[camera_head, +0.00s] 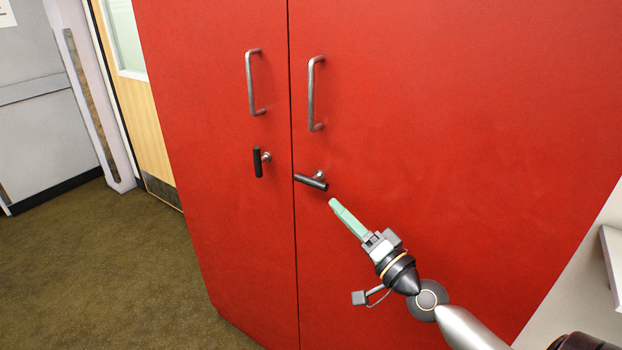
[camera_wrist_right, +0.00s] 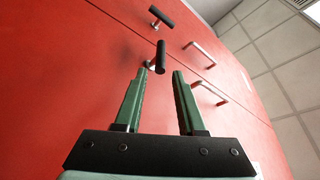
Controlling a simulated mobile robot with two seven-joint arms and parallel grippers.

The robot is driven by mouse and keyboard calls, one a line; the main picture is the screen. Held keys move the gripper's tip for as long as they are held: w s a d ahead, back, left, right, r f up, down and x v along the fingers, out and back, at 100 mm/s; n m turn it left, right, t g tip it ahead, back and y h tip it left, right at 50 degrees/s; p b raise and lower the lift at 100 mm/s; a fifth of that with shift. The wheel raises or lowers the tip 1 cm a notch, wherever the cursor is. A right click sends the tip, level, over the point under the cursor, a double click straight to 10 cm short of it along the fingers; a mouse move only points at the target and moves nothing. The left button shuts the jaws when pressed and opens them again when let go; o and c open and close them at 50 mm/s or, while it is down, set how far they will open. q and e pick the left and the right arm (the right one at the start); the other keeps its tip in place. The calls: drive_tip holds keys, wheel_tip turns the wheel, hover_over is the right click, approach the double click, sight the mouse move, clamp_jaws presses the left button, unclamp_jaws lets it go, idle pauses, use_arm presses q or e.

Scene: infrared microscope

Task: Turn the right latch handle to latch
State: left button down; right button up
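The right latch handle (camera_head: 312,182) is a black bar on a metal stem on the right red door. It lies nearly level, its free end toward the door seam. In the right wrist view the black latch bar (camera_wrist_right: 161,55) shows just beyond the fingertips, nearer the left finger. My right gripper (camera_head: 332,202) is just below and right of the latch handle in the head view. In the wrist view its green fingers (camera_wrist_right: 160,74) stand apart with nothing between them. I cannot tell whether a finger touches the bar. My left gripper is not in view.
The left latch handle (camera_head: 257,162) hangs upright on the left door. Metal pull handles (camera_head: 254,82) (camera_head: 315,93) sit above both latches. Both red doors look closed along the seam. Open carpet (camera_head: 110,260) lies left of the cabinet; a white ledge (camera_head: 612,255) is at the right edge.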

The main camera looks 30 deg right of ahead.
sight(315, 186)
drive_tip(key=p+x, duration=0.2)
drive_tip(key=x, duration=0.7)
drive_tip(key=shift+p, duration=0.3)
drive_tip(key=shift+x, duration=0.75)
clamp_jaws()
